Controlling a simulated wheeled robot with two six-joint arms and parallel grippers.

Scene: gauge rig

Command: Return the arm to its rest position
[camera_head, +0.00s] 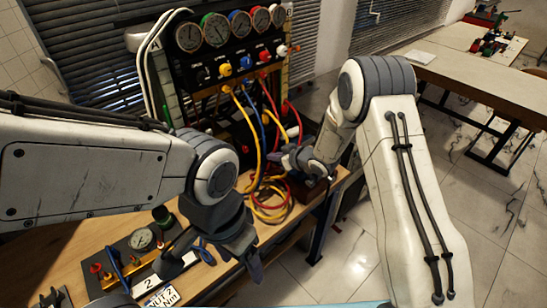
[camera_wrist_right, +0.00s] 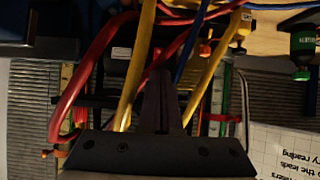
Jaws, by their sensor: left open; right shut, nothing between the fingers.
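My right gripper (camera_head: 284,154) is in front of the gauge rig (camera_head: 235,80), beside the hanging hoses. In the right wrist view its fingers (camera_wrist_right: 162,104) are together and empty, with yellow hoses (camera_wrist_right: 138,65), a red hose (camera_wrist_right: 90,90) and a blue hose (camera_wrist_right: 190,60) close around them. I cannot tell whether they touch a hose. My left gripper (camera_head: 250,262) is open and points down over the front edge of the wooden bench (camera_head: 85,243). Its fingers are partly hidden by the wrist.
A small gauge block (camera_head: 142,240) stands on the bench under my left arm. Coiled hoses (camera_head: 268,207) lie at the bench's right end. The tiled floor (camera_head: 350,255) is clear between the bench and my right arm. Another table (camera_head: 470,70) stands back right.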

